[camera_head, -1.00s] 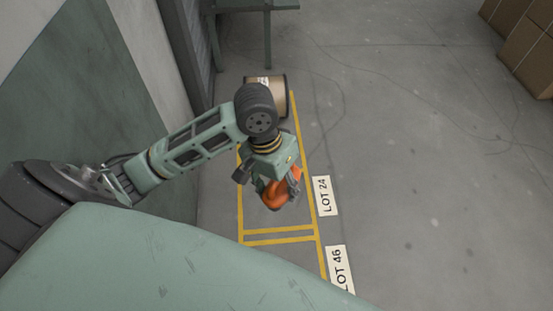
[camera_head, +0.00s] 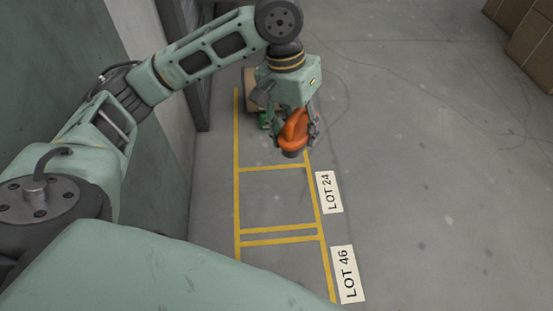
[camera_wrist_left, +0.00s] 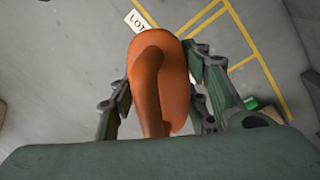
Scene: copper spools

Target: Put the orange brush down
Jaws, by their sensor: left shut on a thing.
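The orange brush (camera_head: 294,130) is held in my left gripper (camera_head: 298,137), whose fingers are shut around it. It hangs in the air over the floor near the far end of the yellow-marked bays. In the left wrist view the brush (camera_wrist_left: 160,75) fills the middle between the dark fingers (camera_wrist_left: 160,90) and hides the floor under it. Its working end is not clear in either view. My right gripper is not in view.
Yellow floor lines (camera_head: 278,240) mark bays beside the LOT 24 label (camera_head: 329,192) and LOT 46 label (camera_head: 348,273). A tan spool (camera_head: 250,88), partly hidden by my gripper, and a small green thing (camera_head: 263,119) stand behind. Cardboard boxes (camera_head: 530,45) are far right. The near bays are clear.

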